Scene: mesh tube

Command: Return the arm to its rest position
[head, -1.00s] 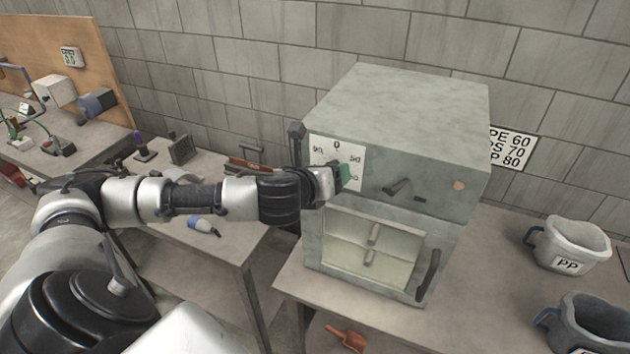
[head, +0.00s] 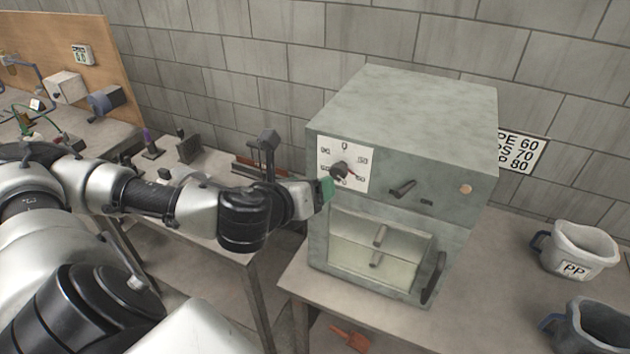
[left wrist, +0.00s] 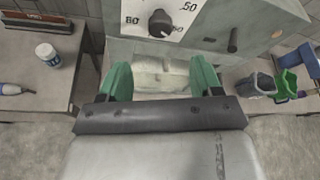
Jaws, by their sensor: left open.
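My left arm comes in from the left in the head view. My left gripper (head: 326,190) has green fingertips and is just left of and in front of the grey box-shaped machine (head: 420,110), below its dial. In the left wrist view the two green fingers of this gripper (left wrist: 160,82) are spread wide with nothing between them. My right gripper is not in view.
The machine has a windowed door with a dark handle (head: 433,278). Grey tubs, one labelled PP (head: 578,250), stand on the bench at right. A side table with small items (head: 188,148) lies behind my arm. An orange scoop (head: 350,338) is low at the front.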

